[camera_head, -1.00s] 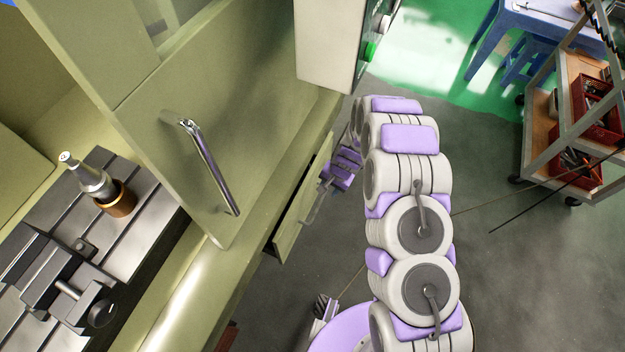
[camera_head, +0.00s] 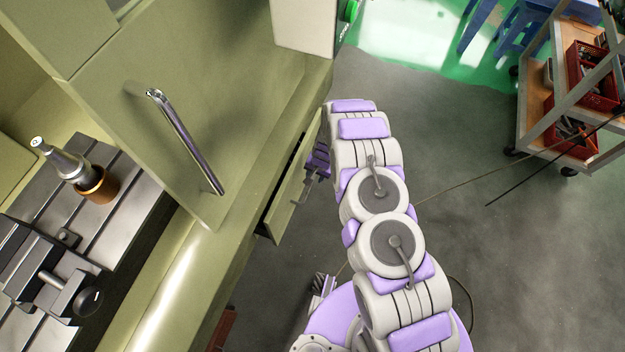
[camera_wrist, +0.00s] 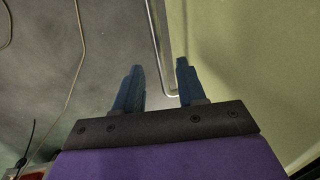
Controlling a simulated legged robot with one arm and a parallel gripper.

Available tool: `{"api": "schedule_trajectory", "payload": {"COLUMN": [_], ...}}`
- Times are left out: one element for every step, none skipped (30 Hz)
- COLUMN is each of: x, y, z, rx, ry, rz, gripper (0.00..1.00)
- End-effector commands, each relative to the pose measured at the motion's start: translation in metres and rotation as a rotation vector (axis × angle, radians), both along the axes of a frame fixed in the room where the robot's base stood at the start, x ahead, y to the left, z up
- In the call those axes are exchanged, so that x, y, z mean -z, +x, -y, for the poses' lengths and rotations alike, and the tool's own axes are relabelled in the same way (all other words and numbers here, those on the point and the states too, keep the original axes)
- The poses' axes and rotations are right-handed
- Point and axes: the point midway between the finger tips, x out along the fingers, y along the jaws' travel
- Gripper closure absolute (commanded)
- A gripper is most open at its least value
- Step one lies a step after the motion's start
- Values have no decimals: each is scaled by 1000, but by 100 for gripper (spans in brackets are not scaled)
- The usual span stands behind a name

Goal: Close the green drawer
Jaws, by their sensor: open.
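The green drawer (camera_head: 287,205) is on the side of the olive-green machine and stands partly open, with a dark gap behind its front. Its metal bar handle (camera_head: 304,188) is on the drawer front, and the handle also shows in the wrist view (camera_wrist: 163,60). My gripper (camera_head: 317,160) is beside the drawer front, partly hidden behind my arm. In the wrist view my gripper (camera_wrist: 158,80) has its two blue fingers apart, with the lower bend of the handle between the fingertips. Whether a finger touches the handle cannot be told.
The machine's panel with a long metal handle (camera_head: 186,142) is at left. A tool holder (camera_head: 75,170) and a vise (camera_head: 50,280) sit on the machine bed. A shelf cart (camera_head: 535,120) with red bins stands at right. The grey floor between is mostly clear, with thin cables.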

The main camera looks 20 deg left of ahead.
Motion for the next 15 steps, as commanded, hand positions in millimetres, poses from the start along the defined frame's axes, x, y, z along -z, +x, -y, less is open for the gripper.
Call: {"api": "schedule_trajectory", "payload": {"x": [11, 16, 21, 25, 28, 31, 33, 35, 37, 38, 39, 39, 40, 40, 40], "y": [-1, -1, -2, -2, -2, -1, -1, -1, 0, 0, 0, 0, 0, 0, 0], "z": [-1, -2, -4, -5, -6, -8, -9, -9, -10, -10, -10, -10, -11, -11, -10], "rx": [0, 0, -1, -1, -2, -1, -1, -1, -1, -1, -1, -1, -1, -1, -1], "ry": [-2, -3, -5, -6, -7, -7, -7, -7, -7, -7, -7, -7, -7, -7, -7], "rz": [-1, -2, -3, -3, -3, -2, -1, 0, 0, 0, 0, 0, 0, 0, 0], "gripper": [60, 60, 60, 60, 60, 60, 60, 60, 60, 60, 60, 60, 60, 60, 60]}}
